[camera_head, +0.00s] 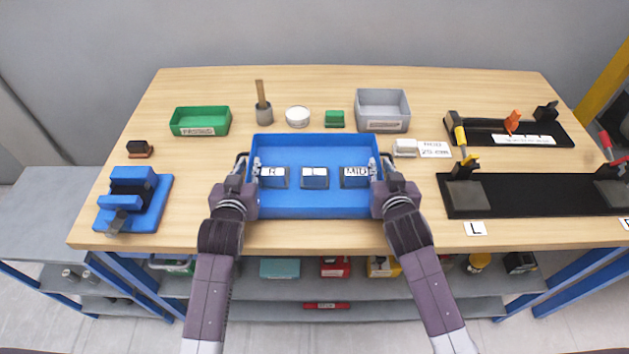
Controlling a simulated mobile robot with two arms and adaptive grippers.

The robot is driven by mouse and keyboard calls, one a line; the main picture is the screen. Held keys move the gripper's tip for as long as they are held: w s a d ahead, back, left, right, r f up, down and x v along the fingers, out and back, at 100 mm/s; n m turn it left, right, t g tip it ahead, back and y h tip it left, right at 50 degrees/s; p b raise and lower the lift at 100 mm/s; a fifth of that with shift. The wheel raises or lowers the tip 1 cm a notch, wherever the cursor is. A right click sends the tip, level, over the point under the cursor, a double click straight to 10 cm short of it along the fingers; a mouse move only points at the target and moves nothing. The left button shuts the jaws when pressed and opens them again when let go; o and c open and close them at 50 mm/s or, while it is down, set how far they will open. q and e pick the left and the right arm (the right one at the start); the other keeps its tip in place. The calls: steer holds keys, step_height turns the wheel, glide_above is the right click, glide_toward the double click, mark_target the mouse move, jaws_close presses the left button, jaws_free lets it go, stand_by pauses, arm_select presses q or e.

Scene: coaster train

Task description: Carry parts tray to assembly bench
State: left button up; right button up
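The blue parts tray (315,211) is at the front middle of the wooden assembly bench (350,88). It looks level. Whether it rests on the top or hangs just above it, I cannot tell. Three labelled blocks lie inside: a left one marked R (274,180), a middle one (315,180) with its label unreadable, and a right one marked MID (354,180). My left gripper (248,170) is at the tray's left wall, fingers on both sides of it. My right gripper (382,170) holds the right wall the same way. The fingertips are partly hidden.
A blue vise (133,200) stands at left. Black fixtures (530,190) fill the right side. Shelves with several items lie below.

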arm_select(q)
steer(key=shift+s, duration=0.1)
arm_select(e)
steer(key=shift+d, duration=0.1)
arm_select(q)
steer(key=v, duration=0.8)
arm_select(e)
steer(key=shift+s, duration=0.1)
steer(key=v, duration=1.2)
